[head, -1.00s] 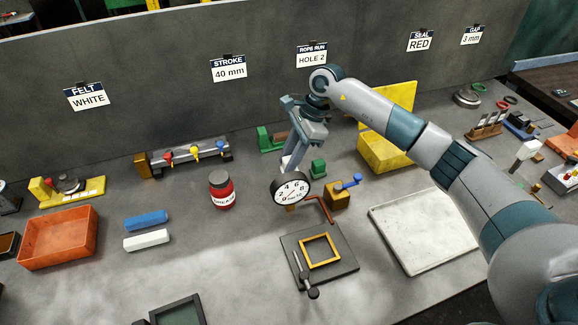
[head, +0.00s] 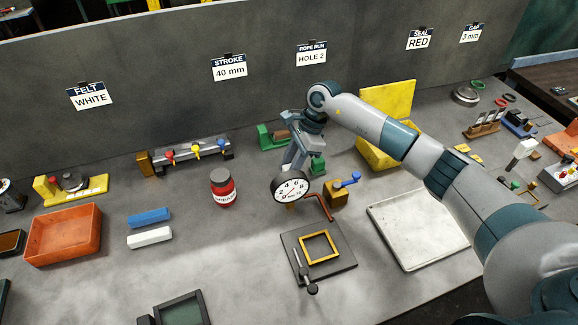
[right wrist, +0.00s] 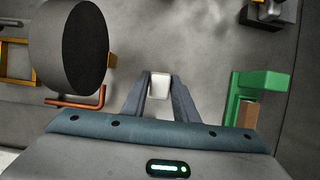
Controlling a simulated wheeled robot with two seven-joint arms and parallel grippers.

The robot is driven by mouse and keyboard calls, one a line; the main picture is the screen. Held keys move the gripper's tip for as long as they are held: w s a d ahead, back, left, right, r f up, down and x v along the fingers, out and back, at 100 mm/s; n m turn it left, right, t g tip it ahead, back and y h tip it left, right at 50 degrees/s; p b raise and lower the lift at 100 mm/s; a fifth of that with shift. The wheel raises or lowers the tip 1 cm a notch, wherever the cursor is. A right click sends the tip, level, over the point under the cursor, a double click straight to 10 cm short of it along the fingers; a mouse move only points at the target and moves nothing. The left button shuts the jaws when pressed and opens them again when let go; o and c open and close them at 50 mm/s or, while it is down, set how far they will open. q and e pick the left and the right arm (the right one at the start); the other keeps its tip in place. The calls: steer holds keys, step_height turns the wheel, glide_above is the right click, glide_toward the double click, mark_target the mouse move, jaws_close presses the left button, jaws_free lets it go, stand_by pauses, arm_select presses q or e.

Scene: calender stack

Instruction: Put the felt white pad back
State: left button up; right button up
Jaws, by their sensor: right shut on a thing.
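My right gripper (head: 291,166) is low over the back middle of the bench, behind the round dial gauge (head: 290,187) in the head view. In the right wrist view its two fingers (right wrist: 160,88) are shut on a small white block (right wrist: 160,84), seen end-on, which looks like the white felt pad. The gauge hides the block in the head view. A white bar (head: 150,237) lies flat on the bench at the left, just in front of a blue bar (head: 149,217). The FELT WHITE sign (head: 90,96) hangs on the back wall. My left gripper is not in view.
A red grease jar (head: 223,188) stands left of the gauge. A green fixture (right wrist: 262,95) is right of my fingers in the right wrist view. A yellow frame (head: 319,247) lies on a dark plate in front. An orange tray (head: 64,236) is far left. Bench around the bars is clear.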

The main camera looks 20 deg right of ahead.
steer(key=shift+f, duration=0.1)
steer(key=shift+f, duration=0.1)
steer(key=o, duration=1.1)
steer(key=shift+o, duration=0.2)
